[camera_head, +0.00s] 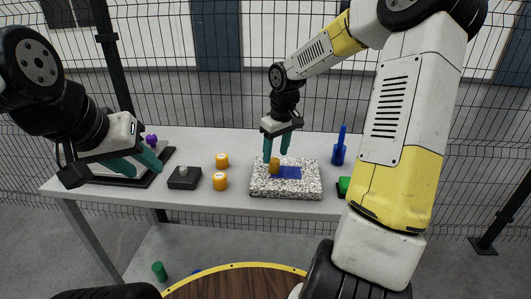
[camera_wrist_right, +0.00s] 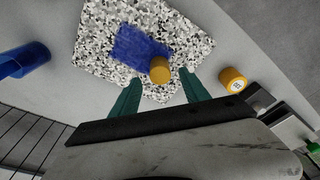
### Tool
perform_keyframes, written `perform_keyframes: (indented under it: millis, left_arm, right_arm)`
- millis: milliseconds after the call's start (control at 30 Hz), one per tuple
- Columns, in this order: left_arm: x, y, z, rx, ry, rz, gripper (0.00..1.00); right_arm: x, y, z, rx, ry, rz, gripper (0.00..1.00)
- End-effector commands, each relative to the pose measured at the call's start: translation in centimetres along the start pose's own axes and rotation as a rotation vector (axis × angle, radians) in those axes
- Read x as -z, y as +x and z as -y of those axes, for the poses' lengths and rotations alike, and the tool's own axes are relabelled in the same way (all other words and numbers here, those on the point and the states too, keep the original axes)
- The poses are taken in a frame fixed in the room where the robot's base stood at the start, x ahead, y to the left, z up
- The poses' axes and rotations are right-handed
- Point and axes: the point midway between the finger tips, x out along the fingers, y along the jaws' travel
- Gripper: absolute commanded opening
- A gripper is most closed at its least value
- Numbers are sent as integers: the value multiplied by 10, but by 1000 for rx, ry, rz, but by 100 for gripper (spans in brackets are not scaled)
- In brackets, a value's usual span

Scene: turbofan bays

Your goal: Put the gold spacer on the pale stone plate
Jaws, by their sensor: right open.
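The gold spacer (camera_head: 274,165) is a short cylinder standing on the speckled pale stone plate (camera_head: 260,188), at the edge of a blue patch (camera_head: 288,172). In the right wrist view, the spacer (camera_wrist_right: 160,70) stands on the plate (camera_wrist_right: 95,45) beside the blue patch (camera_wrist_right: 140,46). My right gripper (camera_head: 277,157) is open above the plate. The spacer shows between and just beyond its fingertips (camera_wrist_right: 160,85), with gaps on both sides. My left gripper (camera_head: 150,166) is open and empty at the left end of the table, over a dark-edged tray (camera_head: 158,170).
Two similar orange-gold cylinders (camera_head: 222,160) (camera_head: 220,181) stand left of the plate. A dark block with a grey knob (camera_head: 184,178) is further left. A blue upright part (camera_head: 339,150) and a green part (camera_head: 344,185) stand right of the plate. A wire fence is behind the table.

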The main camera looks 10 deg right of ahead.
Motion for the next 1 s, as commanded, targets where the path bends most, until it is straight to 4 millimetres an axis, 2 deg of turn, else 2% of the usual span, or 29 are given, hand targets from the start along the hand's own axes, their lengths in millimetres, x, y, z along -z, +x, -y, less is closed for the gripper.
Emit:
perform_keyframes:
  millis: [100, 233, 467, 567, 667, 767, 1000]
  left_arm:
    - [0, 0, 0, 0, 0, 0, 38]
    - [0, 0, 0, 0, 0, 0, 38]
    - [0, 0, 0, 0, 0, 0, 38]
    - [0, 0, 0, 0, 0, 0, 38]
    - [0, 0, 0, 0, 0, 0, 38]
    - [0, 0, 0, 0, 0, 0, 38]
    - [0, 0, 0, 0, 0, 0, 38]
  right_arm:
    - [1, -29, -1, -4, 0, -4, 54]
    - [0, -53, 0, -3, -1, -2, 54]
    - [0, -78, 1, -2, -1, 0, 54]
    - [-6, -86, 8, -21, 5, 3, 54]
    - [-19, -102, 24, -66, 29, -2, 54]
    - [-42, -125, 46, -120, 79, -32, 54]
    - [-112, -172, 95, -146, 260, -210, 54]
